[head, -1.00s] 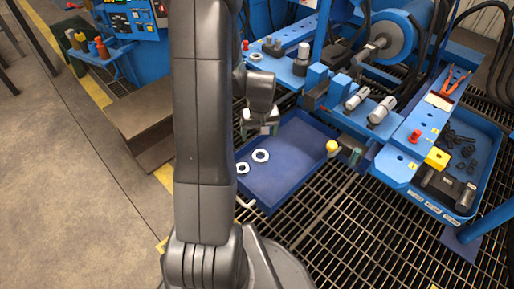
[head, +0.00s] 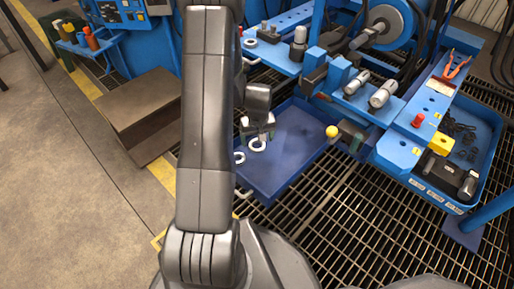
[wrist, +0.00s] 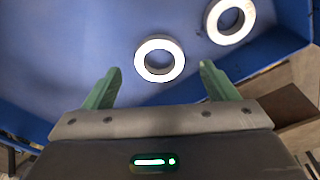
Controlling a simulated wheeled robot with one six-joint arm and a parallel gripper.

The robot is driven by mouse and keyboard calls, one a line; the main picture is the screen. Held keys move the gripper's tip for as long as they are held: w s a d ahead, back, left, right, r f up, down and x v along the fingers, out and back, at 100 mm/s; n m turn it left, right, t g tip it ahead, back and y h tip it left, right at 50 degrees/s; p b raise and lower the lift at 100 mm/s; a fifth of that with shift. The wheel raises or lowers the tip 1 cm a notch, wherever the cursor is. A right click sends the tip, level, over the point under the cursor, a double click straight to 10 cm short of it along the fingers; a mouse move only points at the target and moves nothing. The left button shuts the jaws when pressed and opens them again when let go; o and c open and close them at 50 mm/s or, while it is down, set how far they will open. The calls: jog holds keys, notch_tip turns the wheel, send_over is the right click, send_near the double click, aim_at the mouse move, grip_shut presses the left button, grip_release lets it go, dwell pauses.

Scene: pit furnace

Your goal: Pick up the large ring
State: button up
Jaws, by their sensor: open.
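Two pale metal rings lie flat in a blue tray (head: 292,160). The ring closer to my gripper looks slightly larger in the head view (head: 250,147); it seems to be the one centred ahead of my fingers in the wrist view (wrist: 140,62). The other ring is at its lower left in the head view (head: 238,161) and at upper right in the wrist view (wrist: 229,39). My gripper (head: 257,136) is open and empty above the tray. In the wrist view its green fingers (wrist: 160,68) stand apart, on either side of the nearer ring's line, with no visible contact.
A blue machine frame (head: 405,150) with a yellow ball knob (head: 332,131) borders the tray on the right. A blue bin of dark parts (head: 455,200) is farther right. A brown step (head: 140,108) stands to the left. The tray's right part is clear.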

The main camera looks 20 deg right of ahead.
aim_at(257, 147)
jog(key=f, duration=0.3)
jog(key=shift+w+d+b, duration=0.1)
jog(key=shift+w+b, duration=0.1)
jog(key=shift+b, duration=0.2)
jog(key=c, duration=1.2)
notch_tip(257, 147, up, 10)
jog(key=p, duration=0.4)
